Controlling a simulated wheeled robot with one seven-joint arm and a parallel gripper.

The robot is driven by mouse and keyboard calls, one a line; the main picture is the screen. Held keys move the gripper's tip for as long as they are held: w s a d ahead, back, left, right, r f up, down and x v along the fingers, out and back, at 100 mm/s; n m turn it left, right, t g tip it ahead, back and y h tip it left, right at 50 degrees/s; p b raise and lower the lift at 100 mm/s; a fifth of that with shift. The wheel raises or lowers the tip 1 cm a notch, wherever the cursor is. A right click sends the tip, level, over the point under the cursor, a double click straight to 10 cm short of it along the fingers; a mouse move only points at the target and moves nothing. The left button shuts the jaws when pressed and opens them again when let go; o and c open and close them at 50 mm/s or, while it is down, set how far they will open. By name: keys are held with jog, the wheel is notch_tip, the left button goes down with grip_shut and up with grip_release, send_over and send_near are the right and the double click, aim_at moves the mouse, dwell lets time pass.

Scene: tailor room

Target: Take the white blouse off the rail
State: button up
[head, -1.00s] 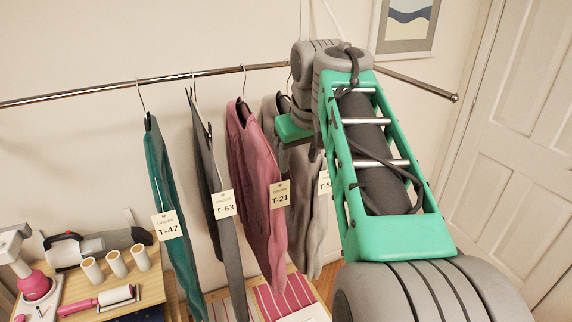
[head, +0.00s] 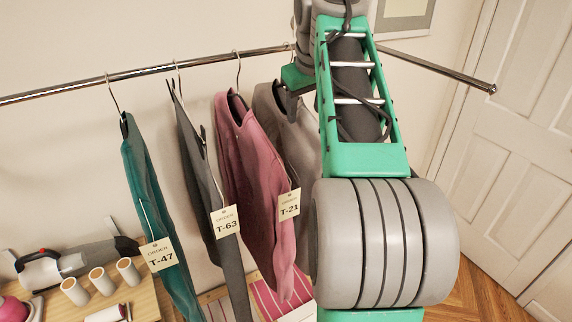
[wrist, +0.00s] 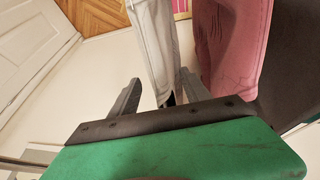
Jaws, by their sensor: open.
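A pale garment hangs at the right end of the row on the rail. It looks grey in the head view (head: 270,105) and white in the wrist view (wrist: 152,40); it is the only whitish garment I see, though I cannot read it clearly as a blouse. My gripper (wrist: 159,78) is open, its two fingers on either side of this garment near its hanger end. I cannot tell whether they touch it.
The metal rail (head: 140,72) also holds a pink garment (head: 255,180) tagged T-21 close beside, a dark grey one (head: 205,160) tagged T-63, and a teal one (head: 150,190) tagged T-47. A wooden table (head: 145,297) stands lower left. A white door (head: 515,150) is at right.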

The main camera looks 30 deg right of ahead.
aim_at(302, 120)
jog(key=x, duration=0.4)
jog(key=shift+w+a+f, duration=0.1)
jog(key=shift+w+f, duration=0.2)
grip_shut()
dwell(1.1)
